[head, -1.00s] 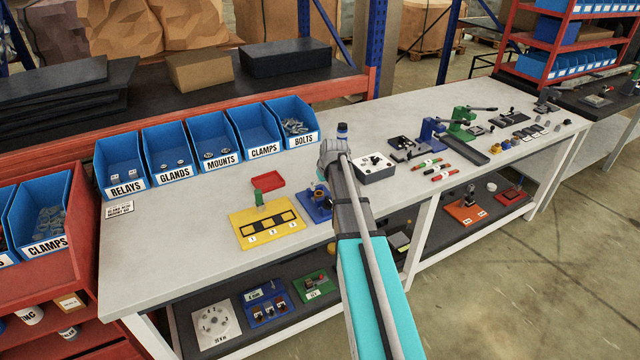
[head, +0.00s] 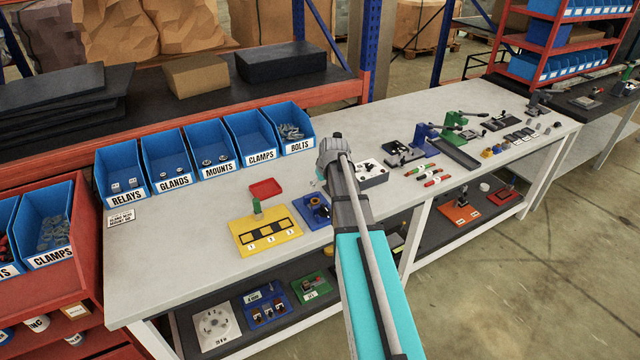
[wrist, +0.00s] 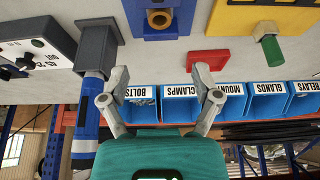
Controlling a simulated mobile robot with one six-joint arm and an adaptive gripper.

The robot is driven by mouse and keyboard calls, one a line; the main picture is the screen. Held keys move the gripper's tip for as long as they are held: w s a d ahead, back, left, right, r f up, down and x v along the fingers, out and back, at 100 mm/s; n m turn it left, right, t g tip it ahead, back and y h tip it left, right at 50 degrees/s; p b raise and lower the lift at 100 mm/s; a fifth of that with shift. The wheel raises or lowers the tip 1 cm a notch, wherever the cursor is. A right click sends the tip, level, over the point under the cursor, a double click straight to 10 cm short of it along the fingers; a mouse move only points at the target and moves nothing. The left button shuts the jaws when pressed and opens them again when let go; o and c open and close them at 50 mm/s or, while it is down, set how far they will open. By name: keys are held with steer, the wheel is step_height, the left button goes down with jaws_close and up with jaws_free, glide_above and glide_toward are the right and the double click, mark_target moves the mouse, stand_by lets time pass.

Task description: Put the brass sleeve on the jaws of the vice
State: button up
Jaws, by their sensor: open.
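My gripper (wrist: 160,85) is open and empty, held above the bench. A brass-coloured ring (wrist: 160,18), which looks like the brass sleeve, sits in a dark blue block on a blue plate ahead of the fingertips. That blue plate (head: 308,215) also shows in the head view, right of the yellow board. A dark grey device (head: 540,98) at the bench's far right end looks like the vice; its jaws are too small to make out.
A blue banded post (wrist: 88,115) on a dark base stands close beside one finger. The grey switch box (wrist: 35,45) is beyond it. A red tray (wrist: 208,59), yellow board (head: 240,237) and row of blue bins (head: 208,140) are nearby. Bare bench lies at the left.

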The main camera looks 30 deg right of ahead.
stand_by(0.5)
steer(key=s+a+f+g, duration=0.1)
steer(key=s+a+g, duration=0.3)
steer(key=s+a, duration=1.7)
steer(key=shift+s+a+f+g, duration=0.2)
steer(key=shift+a+g, duration=0.1)
steer(key=shift+a, duration=0.95)
